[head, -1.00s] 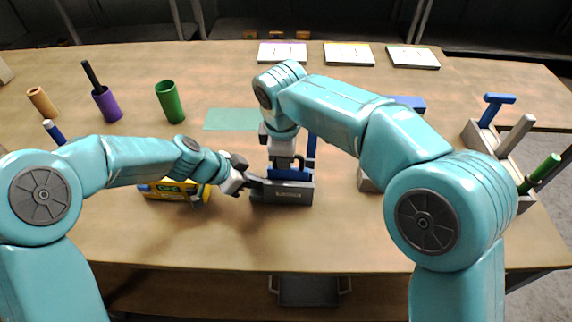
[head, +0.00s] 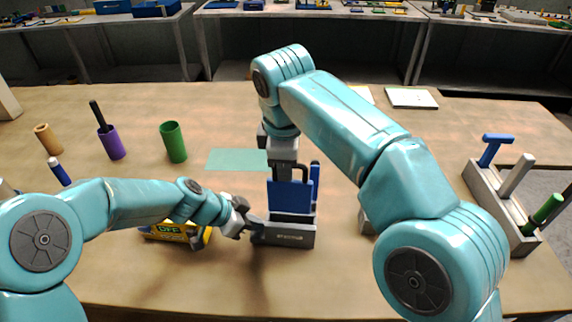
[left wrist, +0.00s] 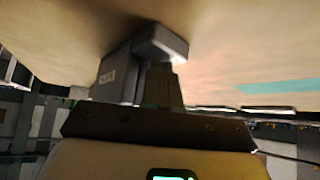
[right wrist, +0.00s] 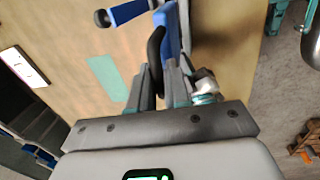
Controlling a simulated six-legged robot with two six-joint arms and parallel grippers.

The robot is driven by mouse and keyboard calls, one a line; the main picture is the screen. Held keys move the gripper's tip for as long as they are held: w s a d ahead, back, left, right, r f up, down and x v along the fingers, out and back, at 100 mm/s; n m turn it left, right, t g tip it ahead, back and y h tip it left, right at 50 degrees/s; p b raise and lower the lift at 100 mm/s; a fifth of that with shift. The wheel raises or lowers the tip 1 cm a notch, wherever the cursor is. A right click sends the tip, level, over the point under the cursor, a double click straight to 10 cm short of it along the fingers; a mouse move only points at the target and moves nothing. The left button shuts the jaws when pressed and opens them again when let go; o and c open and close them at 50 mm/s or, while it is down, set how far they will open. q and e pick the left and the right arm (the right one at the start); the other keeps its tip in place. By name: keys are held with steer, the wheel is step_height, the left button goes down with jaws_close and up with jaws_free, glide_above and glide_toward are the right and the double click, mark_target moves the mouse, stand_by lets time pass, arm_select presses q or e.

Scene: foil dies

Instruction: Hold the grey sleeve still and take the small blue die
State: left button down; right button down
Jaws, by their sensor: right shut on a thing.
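The grey sleeve (head: 283,238) stands on the table in front of me, open at the top. My left gripper (head: 256,225) is at its left end, against it; the left wrist view shows the sleeve (left wrist: 113,78) close beside the fingers, but not clearly whether they clamp it. A blue die (head: 291,197) with a dark loop handle stands upright in line with the sleeve's opening, mostly above its rim. I cannot tell whether its lower edge is clear. My right gripper (head: 285,168) is shut on its handle from above. A second, narrow blue piece (head: 315,173) shows behind it.
A yellow and blue box (head: 175,234) lies left of the sleeve, under my left arm. A green cup (head: 173,142) and purple cup (head: 112,143) stand back left. A grey rack (head: 500,210) with handled tools stands right. A flat green mat (head: 235,160) lies behind the sleeve.

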arm_select(q)
steer(key=shift+r+p, duration=0.4)
steer(key=shift+r, duration=0.3)
arm_select(e)
steer(key=shift+w+r, duration=0.2)
steer(key=shift+r, duration=0.25)
arm_select(q)
step_height(320, 180, up, 3)
steer(key=shift+f+p, duration=0.2)
steer(key=shift+p, duration=0.35)
arm_select(e)
steer(key=shift+s+r, duration=0.25)
steer(key=shift+r, duration=0.4)
arm_select(q)
step_height(320, 180, up, 2)
steer(key=shift+w+p, duration=0.1)
steer(key=shift+p, duration=0.4)
arm_select(e)
steer(key=shift+w+r, duration=0.2)
steer(key=shift+r, duration=0.2)
steer(key=shift+s+r, duration=0.15)
steer(key=shift+r, duration=0.05)
arm_select(q)
steer(key=shift+r, duration=0.45)
arm_select(e)
steer(key=shift+f, duration=0.1)
